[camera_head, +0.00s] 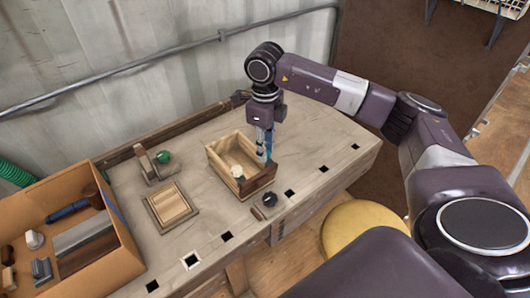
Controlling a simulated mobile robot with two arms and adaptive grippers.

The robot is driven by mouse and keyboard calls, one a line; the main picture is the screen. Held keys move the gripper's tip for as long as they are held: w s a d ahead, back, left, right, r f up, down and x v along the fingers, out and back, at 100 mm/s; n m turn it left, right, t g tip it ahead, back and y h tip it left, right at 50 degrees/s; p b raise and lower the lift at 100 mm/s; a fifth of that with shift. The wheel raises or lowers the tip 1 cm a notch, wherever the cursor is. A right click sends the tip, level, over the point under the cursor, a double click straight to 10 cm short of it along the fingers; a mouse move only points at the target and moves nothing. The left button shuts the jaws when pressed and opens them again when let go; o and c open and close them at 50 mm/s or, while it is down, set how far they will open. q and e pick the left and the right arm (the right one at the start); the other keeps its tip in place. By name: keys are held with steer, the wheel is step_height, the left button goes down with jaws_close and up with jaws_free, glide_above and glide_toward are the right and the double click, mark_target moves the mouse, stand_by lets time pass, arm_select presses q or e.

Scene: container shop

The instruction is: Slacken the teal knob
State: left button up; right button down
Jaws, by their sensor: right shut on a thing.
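My right gripper (264,155) points straight down at the right end of the small open wooden box (225,160) on the workbench. Its fingers are shut on a teal-blue piece (269,142), which I take to be the teal knob. The fingers hide most of it, so its shape and any turn of it cannot be made out. A pale rounded thing (237,171) lies inside the box, left of the fingers. My left gripper is not in view.
A dark round knob (270,199) sits in front of the box. An orange-brown tray (121,263) of tools fills the bench's left end.

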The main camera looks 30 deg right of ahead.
steer(key=n+b, duration=0.2)
steer(key=n, duration=0.3)
steer(key=shift+n+b, duration=0.3)
steer(key=n+b, duration=0.2)
steer(key=n, duration=0.3)
steer(key=shift+n, duration=0.3)
steer(key=c, duration=1.7)
jaws_free()
step_height(320, 180, up, 12)
